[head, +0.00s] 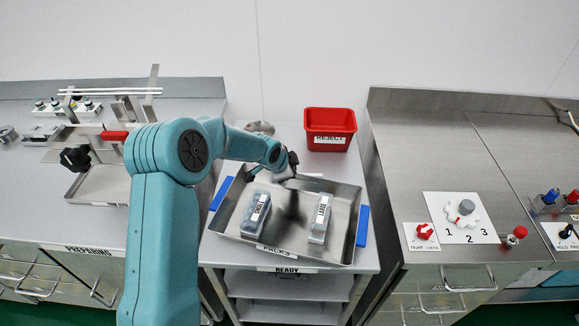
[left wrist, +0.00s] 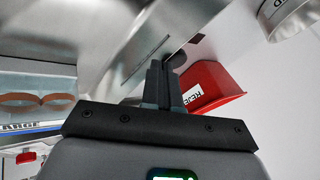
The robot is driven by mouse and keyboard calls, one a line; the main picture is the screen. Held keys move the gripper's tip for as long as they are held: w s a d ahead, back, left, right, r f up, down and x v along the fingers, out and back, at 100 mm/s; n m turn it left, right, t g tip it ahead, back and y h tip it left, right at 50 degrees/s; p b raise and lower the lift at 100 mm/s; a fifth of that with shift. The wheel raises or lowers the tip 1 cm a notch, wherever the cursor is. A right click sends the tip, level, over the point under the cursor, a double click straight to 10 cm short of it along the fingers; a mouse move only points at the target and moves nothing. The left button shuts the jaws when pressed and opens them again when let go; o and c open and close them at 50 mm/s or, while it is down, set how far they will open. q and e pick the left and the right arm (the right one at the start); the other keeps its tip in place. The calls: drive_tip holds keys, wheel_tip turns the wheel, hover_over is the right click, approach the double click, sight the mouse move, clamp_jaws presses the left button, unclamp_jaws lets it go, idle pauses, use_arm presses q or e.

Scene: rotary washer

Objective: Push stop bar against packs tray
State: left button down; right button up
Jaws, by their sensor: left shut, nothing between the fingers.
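The packs tray (head: 345,225) is a shallow metal tray with a PACKS label on its front, on the middle table. A grey-blue pack (head: 256,212) stands in its left part and a pack labelled LARGE (head: 320,218) in its right part. My left gripper (head: 286,176) is over the tray's back edge. In the left wrist view its fingers (left wrist: 160,84) are shut and empty, close to bare metal. I cannot tell whether they touch it. I cannot clearly make out the stop bar; the arm covers part of the back edge. My right gripper is not in view.
A red REJECT bin (head: 330,125) stands just behind the tray and shows in the left wrist view (left wrist: 212,84). Blue pieces (head: 362,226) flank the tray. A round metal container (head: 260,128) is behind my wrist. Steel counters flank the middle table.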

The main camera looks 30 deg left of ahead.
use_arm(q)
drive_tip(key=shift+w+a, duration=0.1)
idle(0.3)
drive_tip(key=shift+w+a, duration=0.1)
drive_tip(key=shift+w, duration=0.1)
drive_tip(key=shift+w+a+f, duration=0.1)
drive_tip(key=shift+w+a, duration=0.15)
drive_tip(key=shift+w, duration=0.05)
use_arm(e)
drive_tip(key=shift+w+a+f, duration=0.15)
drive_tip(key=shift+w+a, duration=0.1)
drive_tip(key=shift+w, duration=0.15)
use_arm(q)
drive_tip(key=shift+s+d+f, duration=0.1)
drive_tip(key=shift+s+d, duration=0.05)
drive_tip(key=shift+s, duration=0.05)
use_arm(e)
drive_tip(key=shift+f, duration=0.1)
